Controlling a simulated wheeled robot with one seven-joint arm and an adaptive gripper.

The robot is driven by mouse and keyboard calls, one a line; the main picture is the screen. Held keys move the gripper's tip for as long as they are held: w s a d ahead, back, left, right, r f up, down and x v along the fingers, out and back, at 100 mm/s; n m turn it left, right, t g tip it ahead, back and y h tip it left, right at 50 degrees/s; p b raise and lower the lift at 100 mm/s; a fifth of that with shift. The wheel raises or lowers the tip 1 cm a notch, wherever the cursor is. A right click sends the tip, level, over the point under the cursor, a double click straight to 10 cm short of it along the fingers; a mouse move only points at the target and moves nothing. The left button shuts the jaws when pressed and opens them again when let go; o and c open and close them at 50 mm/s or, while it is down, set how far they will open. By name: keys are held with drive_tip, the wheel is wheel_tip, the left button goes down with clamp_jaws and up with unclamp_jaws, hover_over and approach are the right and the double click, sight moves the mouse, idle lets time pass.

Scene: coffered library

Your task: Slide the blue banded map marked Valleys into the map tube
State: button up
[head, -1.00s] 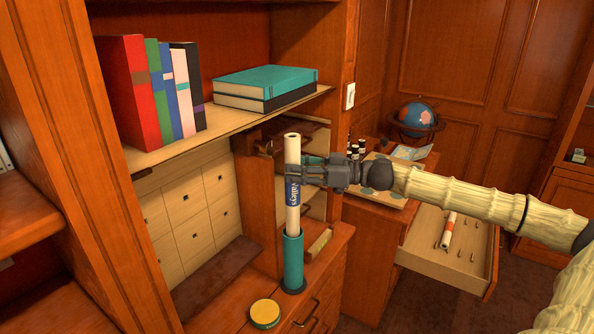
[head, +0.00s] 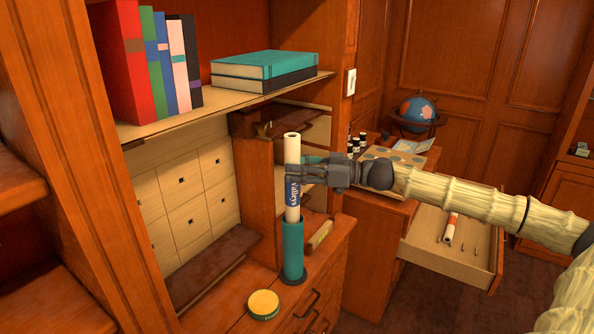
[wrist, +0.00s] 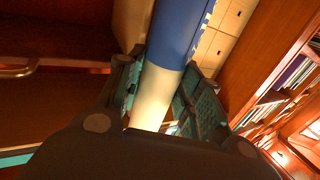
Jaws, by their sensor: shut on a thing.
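The rolled cream map with the blue band marked Valleys (head: 293,190) stands upright, its lower end inside the mouth of the teal map tube (head: 292,250). Most of its length still shows above the rim. The tube stands upright on the wooden cabinet top. My gripper (head: 298,172) comes in from the right and is shut around the map above the tube, near the top of the blue band. In the wrist view the map (wrist: 155,95) runs between my gripper's fingers (wrist: 160,90), with the blue band beyond them. The map's lower end is hidden in the tube.
A round yellow-topped tin or lid (head: 263,304) lies left of the tube. A shelf (head: 220,112) with books overhangs behind and left. An open drawer (head: 450,262) at right holds another rolled item (head: 450,229). A globe (head: 418,112) stands behind.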

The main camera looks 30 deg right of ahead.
sight(298, 192)
drive_tip(key=shift+f+b, duration=3.55)
drive_tip(key=shift+b, duration=0.25)
drive_tip(key=o, duration=1.2)
drive_tip(key=shift+c, duration=0.2)
drive_tip(key=shift+s+d, duration=0.1)
drive_tip(key=v, duration=1.2)
